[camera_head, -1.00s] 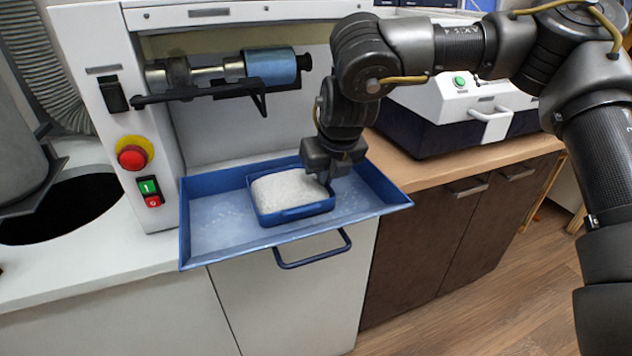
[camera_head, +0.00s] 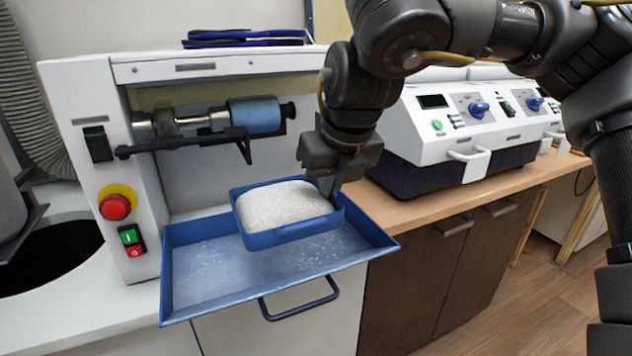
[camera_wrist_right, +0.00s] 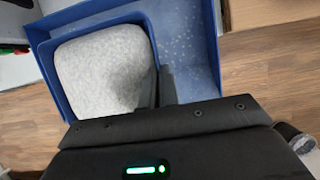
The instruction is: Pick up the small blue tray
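The small blue tray (camera_head: 290,234) holds a heaped pale grey granular mass (camera_head: 284,204). In the head view it is raised above the large blue drawer tray (camera_head: 205,284), roughly level. My right gripper (camera_head: 330,188) is at its right rim and appears shut on that rim; the fingertips are partly hidden. In the right wrist view the small tray (camera_wrist_right: 150,28) fills the upper left, and a dark finger of the right gripper (camera_wrist_right: 160,88) lies along its wall. My left gripper is not in view.
The drawer tray has a dark handle (camera_head: 300,300) and sits under a grey machine with a blue roller (camera_head: 255,115) and a red stop button (camera_head: 115,207). A white control unit (camera_head: 465,125) stands on the wooden counter at right. A dark round opening (camera_head: 55,255) is at left.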

